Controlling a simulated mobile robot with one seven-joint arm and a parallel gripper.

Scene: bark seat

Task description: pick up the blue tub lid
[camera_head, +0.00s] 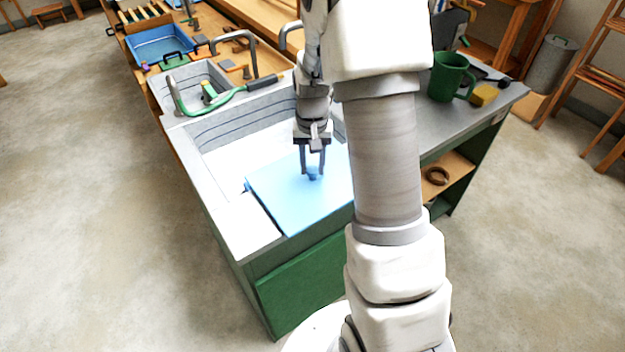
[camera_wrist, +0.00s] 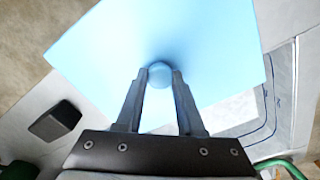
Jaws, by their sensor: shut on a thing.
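The blue tub lid (camera_head: 281,196) is a flat, light blue square panel with a small round knob (camera_wrist: 160,75) at its middle. It spans the front part of the white sink basin in the head view. In the wrist view the lid (camera_wrist: 215,50) fills the upper middle. My gripper (camera_head: 313,172) points down over the lid, its two fingers shut on the knob from both sides. My arm hides the lid's right part in the head view. I cannot tell how far the lid is above the basin rim.
The grey sink counter (camera_head: 243,240) surrounds the basin. A green hose or tap (camera_head: 215,104) lies at the back of the basin. A blue tub (camera_head: 162,46) is farther back. Open floor lies left.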

